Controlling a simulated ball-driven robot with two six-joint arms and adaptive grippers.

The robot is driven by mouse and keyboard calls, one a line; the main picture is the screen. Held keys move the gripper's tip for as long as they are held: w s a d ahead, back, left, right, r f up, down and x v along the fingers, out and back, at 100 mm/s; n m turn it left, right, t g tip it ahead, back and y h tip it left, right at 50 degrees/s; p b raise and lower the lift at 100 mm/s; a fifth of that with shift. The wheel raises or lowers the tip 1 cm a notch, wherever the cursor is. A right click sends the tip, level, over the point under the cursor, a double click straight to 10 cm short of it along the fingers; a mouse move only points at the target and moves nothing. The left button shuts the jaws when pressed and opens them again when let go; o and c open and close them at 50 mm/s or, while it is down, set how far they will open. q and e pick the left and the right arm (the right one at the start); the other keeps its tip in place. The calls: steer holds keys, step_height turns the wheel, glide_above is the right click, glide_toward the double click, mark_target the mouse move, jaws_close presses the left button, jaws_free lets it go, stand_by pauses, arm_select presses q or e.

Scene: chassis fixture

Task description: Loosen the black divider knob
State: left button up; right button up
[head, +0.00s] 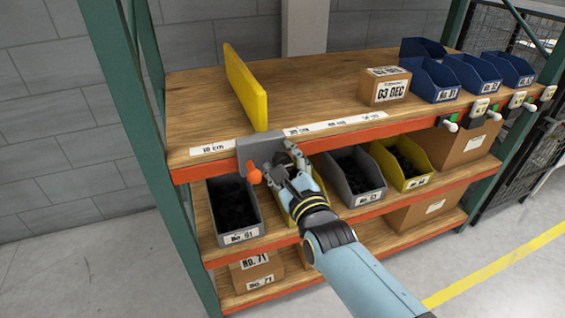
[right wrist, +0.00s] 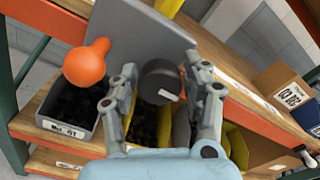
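The black divider knob (right wrist: 160,82) sits on the face of a grey bracket (right wrist: 135,35) in the right wrist view; a small light mark shows at its lower edge. In the head view the bracket (head: 252,148) is on the shelf's front edge, under the yellow divider (head: 246,88). My right gripper (head: 280,160) is in front of the bracket. In the right wrist view its fingers (right wrist: 160,68) are open, one on each side of the knob. A gap shows at the left finger; contact at the right finger is unclear. My left gripper is not in view.
An orange knob-ended lever (right wrist: 87,62) sticks out left of the black knob, close to the left finger. Grey bin (head: 235,208) and yellow bin (head: 402,165) stand on the shelf below. A carton (head: 385,88) and blue bins (head: 430,80) stand on the top shelf.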

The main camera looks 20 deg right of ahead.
steer(key=c, duration=0.8)
steer(key=shift+n, duration=0.4)
steer(key=n+p, duration=0.1)
steer(key=n, duration=0.1)
steer(key=shift+n, duration=0.4)
steer(key=n, duration=0.4)
steer(key=shift+n+p, duration=0.3)
steer(key=n, duration=0.9)
steer(key=shift+n, duration=0.5)
